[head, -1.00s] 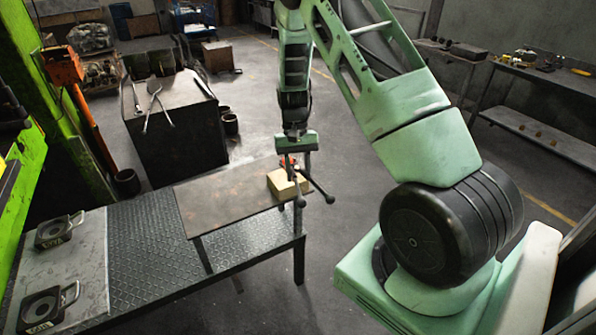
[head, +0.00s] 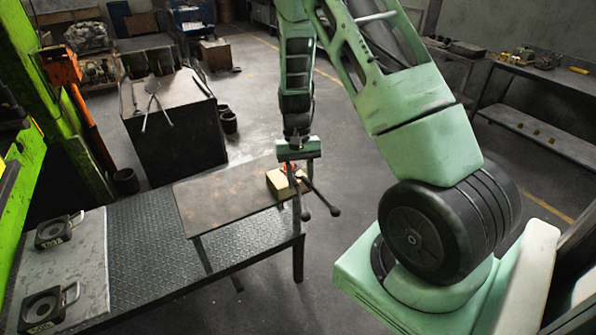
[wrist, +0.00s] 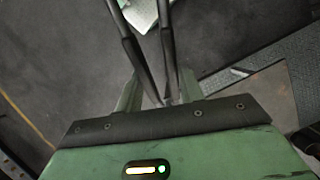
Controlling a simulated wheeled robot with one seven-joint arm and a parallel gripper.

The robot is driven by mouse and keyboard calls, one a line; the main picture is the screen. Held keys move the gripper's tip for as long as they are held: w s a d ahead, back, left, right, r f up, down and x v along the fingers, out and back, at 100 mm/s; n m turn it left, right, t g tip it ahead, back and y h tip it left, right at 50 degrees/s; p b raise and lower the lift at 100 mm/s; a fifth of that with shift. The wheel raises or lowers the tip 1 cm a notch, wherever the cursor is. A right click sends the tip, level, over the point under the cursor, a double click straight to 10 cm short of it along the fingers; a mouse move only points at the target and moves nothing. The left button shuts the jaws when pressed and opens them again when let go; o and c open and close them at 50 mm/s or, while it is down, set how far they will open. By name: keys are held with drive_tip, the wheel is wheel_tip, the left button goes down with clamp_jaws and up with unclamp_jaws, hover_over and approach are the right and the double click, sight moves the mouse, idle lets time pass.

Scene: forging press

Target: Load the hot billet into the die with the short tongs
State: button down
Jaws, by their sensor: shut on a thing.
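My gripper (head: 299,162) is shut on dark short tongs (head: 320,197), over the right end of the table. The tongs' two handles spread toward the camera and end in round knobs. In the wrist view the tongs' dark bars (wrist: 168,50) run up from between my fingers (wrist: 160,95). The orange-red hot billet (head: 288,168) shows as a small glow at a pale block (head: 278,183), partly behind the tongs. I cannot tell whether the tongs' jaws touch it. Two dark dies with handles, an upper one (head: 52,234) and a lower one (head: 45,308), sit on the left plate.
A brown plate (head: 220,203) lies on the tread-plate table (head: 150,260). A dark box (head: 175,130) behind carries other tongs (head: 154,92). The green press frame (head: 30,170) stands at far left. The table between brown plate and dies is clear.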

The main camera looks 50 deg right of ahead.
drive_tip(key=s+a, duration=0.6)
drive_tip(key=s, duration=0.3)
drive_tip(key=shift+s+a+b, duration=0.25)
drive_tip(key=shift+b, duration=0.15)
